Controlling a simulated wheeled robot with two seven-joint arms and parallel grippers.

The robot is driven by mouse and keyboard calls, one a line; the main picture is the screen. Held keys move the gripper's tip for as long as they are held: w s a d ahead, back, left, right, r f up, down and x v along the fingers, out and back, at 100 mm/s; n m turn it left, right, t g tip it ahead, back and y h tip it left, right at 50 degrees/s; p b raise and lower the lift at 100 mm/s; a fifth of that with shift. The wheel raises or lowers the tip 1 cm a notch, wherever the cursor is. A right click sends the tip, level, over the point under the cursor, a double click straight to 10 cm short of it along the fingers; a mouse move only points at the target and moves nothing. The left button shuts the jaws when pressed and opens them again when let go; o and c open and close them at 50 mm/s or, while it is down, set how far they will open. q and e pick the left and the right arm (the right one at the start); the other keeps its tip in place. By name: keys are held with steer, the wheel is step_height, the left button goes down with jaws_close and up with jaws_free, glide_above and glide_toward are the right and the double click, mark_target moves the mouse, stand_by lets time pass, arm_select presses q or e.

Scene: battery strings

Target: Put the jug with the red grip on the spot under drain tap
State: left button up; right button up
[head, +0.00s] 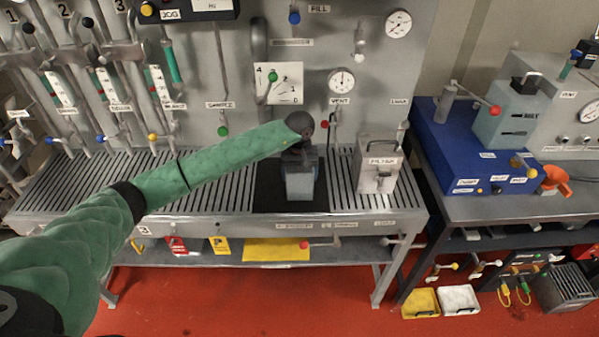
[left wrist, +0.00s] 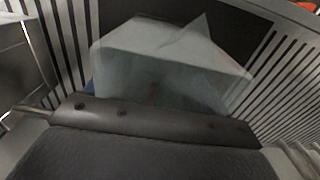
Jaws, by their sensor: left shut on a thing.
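A translucent grey jug (head: 300,186) stands upright at the dark square spot (head: 265,192) on the slatted bench; I cannot tell if its base touches. My left gripper (head: 299,158) is above it, shut on its upper part. In the left wrist view, the jug's pale clear body (left wrist: 150,65) lies just beyond the dark gripper (left wrist: 150,118), over the dark spot and slats. The drain tap cannot be identified; my left arm covers part of the panel. My right gripper is not in view.
A metal box labelled filter (head: 377,165) stands close to the right of the jug. The slatted bench (head: 90,185) is clear at the left. Taps and gauges line the back panel.

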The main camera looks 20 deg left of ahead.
arm_select(q)
steer(key=shift+f, duration=0.5)
steer(key=shift+f, duration=0.1)
steer(key=o, duration=0.9)
steer(key=shift+o, duration=0.2)
